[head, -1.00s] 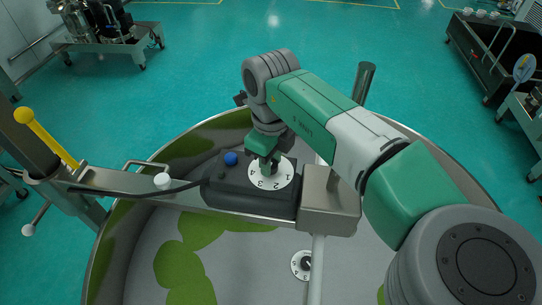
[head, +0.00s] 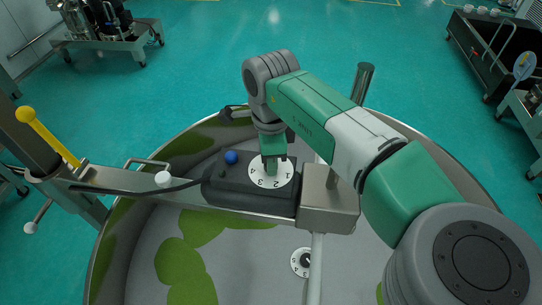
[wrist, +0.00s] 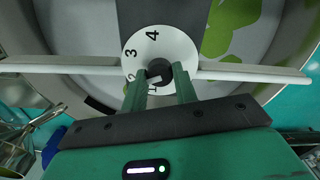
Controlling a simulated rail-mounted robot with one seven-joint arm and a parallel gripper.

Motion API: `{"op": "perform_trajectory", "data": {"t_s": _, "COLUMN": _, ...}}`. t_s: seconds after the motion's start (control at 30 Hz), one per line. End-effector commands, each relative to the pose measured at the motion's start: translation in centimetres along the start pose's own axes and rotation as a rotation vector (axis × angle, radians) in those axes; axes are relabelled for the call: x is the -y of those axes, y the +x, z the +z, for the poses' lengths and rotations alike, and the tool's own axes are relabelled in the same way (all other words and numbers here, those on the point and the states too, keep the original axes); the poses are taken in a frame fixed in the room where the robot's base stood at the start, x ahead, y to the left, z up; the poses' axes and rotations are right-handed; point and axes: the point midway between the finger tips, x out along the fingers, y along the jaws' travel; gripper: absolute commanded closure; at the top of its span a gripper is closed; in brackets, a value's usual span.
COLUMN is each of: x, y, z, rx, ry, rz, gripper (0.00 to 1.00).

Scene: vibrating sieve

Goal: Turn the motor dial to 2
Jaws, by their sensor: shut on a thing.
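The motor dial (head: 285,180) is a white numbered disc on top of a black motor box (head: 230,188) in the head view. In the wrist view the dial (wrist: 184,48) shows 4, 3, 2 and 1 around its upper and left side. Its black knob (wrist: 159,69) is at the centre, with a pale mark at its lower left, toward the 1 and 2. My gripper (head: 271,166) points down onto the dial. In the wrist view its green fingers (wrist: 162,76) stand on both sides of the knob, shut on it. The fingers hide part of the dial's lower side.
A blue button (head: 231,158) sits on the box beside the dial. A steel block (head: 328,208) stands close on the right. A yellow-handled lever (head: 45,134) stands at the left.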

Motion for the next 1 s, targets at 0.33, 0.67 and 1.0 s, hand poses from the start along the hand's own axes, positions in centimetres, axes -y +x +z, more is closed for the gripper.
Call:
{"op": "perform_trajectory", "data": {"t_s": 0.33, "x": -0.01, "y": -0.1, "z": 0.07, "rx": 0.001, "ry": -0.027, "rz": 0.0, "gripper": 0.94}}
{"op": "perform_trajectory", "data": {"t_s": 0.67, "x": -0.01, "y": -0.1, "z": 0.07, "rx": 0.001, "ry": -0.026, "rz": 0.0, "gripper": 0.52}}
{"op": "perform_trajectory", "data": {"t_s": 1.0, "x": 0.04, "y": -0.51, "z": 0.02, "rx": 0.0, "ry": -0.025, "rz": -0.002, "gripper": 0.5}}
